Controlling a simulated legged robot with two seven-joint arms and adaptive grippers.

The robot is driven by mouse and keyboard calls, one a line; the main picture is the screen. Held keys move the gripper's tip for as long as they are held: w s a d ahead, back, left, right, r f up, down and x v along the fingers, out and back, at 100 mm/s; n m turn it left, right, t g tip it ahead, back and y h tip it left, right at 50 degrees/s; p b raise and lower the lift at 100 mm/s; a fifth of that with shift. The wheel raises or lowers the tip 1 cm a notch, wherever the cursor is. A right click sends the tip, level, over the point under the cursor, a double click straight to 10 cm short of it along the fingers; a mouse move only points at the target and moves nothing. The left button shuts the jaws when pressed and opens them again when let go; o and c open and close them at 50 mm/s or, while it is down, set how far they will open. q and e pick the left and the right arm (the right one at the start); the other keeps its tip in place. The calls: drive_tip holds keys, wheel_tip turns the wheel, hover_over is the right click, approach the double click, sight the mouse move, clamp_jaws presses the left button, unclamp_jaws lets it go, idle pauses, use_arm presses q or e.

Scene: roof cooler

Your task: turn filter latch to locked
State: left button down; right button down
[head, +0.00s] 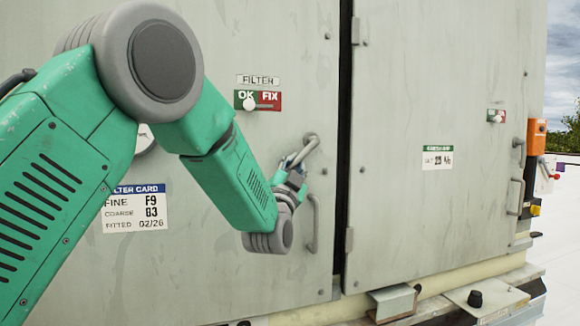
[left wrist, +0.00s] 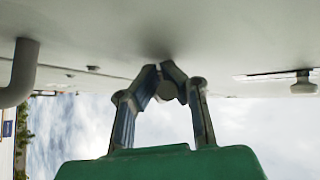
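The filter latch (head: 309,143) is a grey lever on the cabinet door, right of the FILTER label (head: 258,80). It slants from its pivot at the upper right down to the left. My left gripper (head: 291,165) is at the lever's lower end. In the left wrist view my left gripper's fingers (left wrist: 165,82) converge around the rounded grey end of the latch (left wrist: 167,91) and appear shut on it. The fingers partly hide the lever's end. My right gripper is in neither view.
A fixed grey pull handle (head: 314,224) stands close below the latch. A small knob (head: 250,104) sits on the green OK and red FIX plate. A filter card (head: 146,207) is behind my arm. A dark gap (head: 345,130) separates this door from the right one.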

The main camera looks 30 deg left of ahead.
use_arm(q)
drive_tip(key=shift+w+d+f+m+h, duration=0.1)
drive_tip(key=shift+d+f+m+h, duration=0.25)
drive_tip(key=shift+d+f, duration=0.35)
drive_tip(key=c, duration=1.6)
unclamp_jaws()
drive_tip(key=shift+o, duration=0.3)
drive_tip(key=shift+w+d, duration=0.15)
drive_tip(key=shift+d, duration=0.05)
drive_tip(key=shift+r, duration=0.1)
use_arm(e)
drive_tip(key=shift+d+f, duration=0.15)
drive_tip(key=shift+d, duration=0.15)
use_arm(q)
drive_tip(key=shift+a+r, duration=0.1)
drive_tip(key=shift+a, duration=0.05)
